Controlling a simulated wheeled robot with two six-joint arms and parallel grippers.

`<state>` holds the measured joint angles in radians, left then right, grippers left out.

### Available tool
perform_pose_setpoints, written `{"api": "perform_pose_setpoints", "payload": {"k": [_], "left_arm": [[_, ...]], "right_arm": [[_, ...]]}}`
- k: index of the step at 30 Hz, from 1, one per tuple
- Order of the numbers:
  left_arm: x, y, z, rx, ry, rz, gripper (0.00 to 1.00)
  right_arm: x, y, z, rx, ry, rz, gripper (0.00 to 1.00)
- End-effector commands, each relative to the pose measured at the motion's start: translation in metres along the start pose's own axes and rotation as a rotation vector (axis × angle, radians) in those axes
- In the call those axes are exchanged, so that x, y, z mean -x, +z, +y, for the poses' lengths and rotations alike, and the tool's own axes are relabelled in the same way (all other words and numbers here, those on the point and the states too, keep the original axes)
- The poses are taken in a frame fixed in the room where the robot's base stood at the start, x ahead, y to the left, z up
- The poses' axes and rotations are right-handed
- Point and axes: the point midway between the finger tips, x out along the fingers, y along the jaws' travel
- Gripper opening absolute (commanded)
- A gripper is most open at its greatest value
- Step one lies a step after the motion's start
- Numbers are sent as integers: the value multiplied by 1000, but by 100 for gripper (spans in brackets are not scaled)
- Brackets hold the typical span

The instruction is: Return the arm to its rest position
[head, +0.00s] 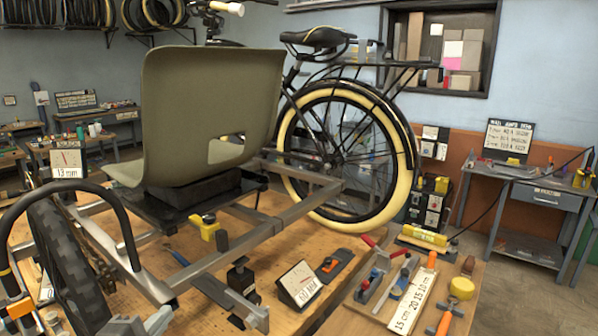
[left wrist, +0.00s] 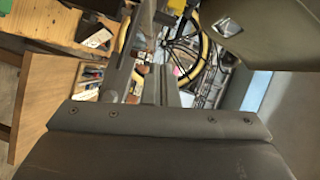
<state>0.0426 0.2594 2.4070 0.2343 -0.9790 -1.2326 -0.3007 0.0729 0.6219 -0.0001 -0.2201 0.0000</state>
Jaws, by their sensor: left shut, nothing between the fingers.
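My left gripper (head: 140,324) shows only in part at the bottom edge of the head view, low at the left, beside the black tyre of the trike's near wheel (head: 75,260). It is shut and empty. In the left wrist view its dark mount with screws fills the lower part, and the grey fingers (left wrist: 160,86) point up the picture, with nothing held. The trike frame (head: 260,225) of grey tubes stands on the wooden bench, with an olive seat (head: 205,110) on it. My right gripper is not in view.
A curved black hoop (head: 85,190) arches over the near wheel. A black clamp (head: 242,280), a display reading (head: 299,284) and a tray with a ruler (head: 410,300) lie on the bench (head: 200,318). A grey side table (head: 540,185) stands right. Floor there is clear.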

Motion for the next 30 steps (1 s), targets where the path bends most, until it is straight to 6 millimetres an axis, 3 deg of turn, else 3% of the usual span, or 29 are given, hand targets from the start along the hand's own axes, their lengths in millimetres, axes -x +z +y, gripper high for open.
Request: {"api": "perform_pose_setpoints", "payload": {"k": [11, 14, 18, 21, 28, 30], "left_arm": [[40, 36, 91, 370, 245, -212, 0], [64, 49, 127, 525, 329, -327, 0], [117, 67, 185, 789, 445, -570, 0], [157, 75, 217, 950, 491, -753, 0], [243, 82, 266, 1225, 508, -1149, 0], [232, 89, 282, 1227, 512, -1151, 0]], "right_arm": [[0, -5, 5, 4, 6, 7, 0], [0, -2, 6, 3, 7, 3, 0], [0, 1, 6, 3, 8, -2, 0], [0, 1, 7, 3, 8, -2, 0], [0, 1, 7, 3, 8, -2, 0], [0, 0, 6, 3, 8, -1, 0]]}}
